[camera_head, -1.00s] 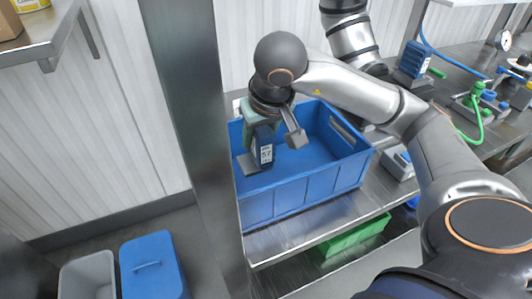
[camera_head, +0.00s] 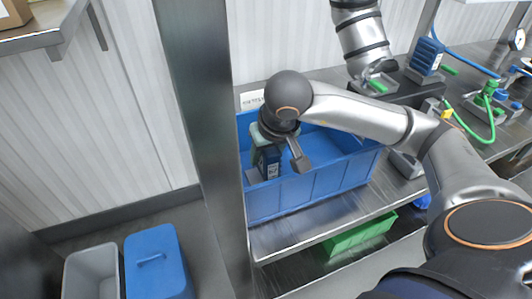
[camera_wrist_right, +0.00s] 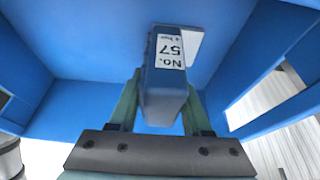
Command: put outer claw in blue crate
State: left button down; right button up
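The outer claw (camera_head: 271,166) is a dark blue block with a white label reading "No. 57", with a pale grey part beside it. It hangs inside the blue crate (camera_head: 315,187), near its left end. My right gripper (camera_head: 265,147) points down into the crate. In the right wrist view its green-grey fingers (camera_wrist_right: 158,112) are on both sides of the claw (camera_wrist_right: 163,85) and appear shut on it. The crate's blue floor and walls (camera_wrist_right: 75,45) lie around it. I cannot tell whether the claw touches the floor. My left gripper is not in view.
A steel post (camera_head: 205,130) stands just left of the crate. A green crate (camera_head: 358,236) sits on the shelf below. Another robot arm (camera_head: 362,40) is behind my arm. Fixtures with hoses (camera_head: 490,100) stand at the right. Grey (camera_head: 92,275) and blue bins (camera_head: 155,270) stand at the lower left.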

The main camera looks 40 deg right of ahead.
jog(key=o, duration=0.4)
jog(key=shift+c, duration=0.2)
jog(key=shift+r+p, duration=0.35)
jog(key=shift+r, duration=0.05)
jog(key=p+v, duration=0.1)
jog(key=v, duration=1)
jog(key=shift+p, duration=0.3)
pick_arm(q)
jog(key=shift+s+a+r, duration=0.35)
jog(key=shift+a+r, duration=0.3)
pick_arm(e)
jog(key=shift+s+r, duration=0.25)
jog(key=shift+r, duration=0.05)
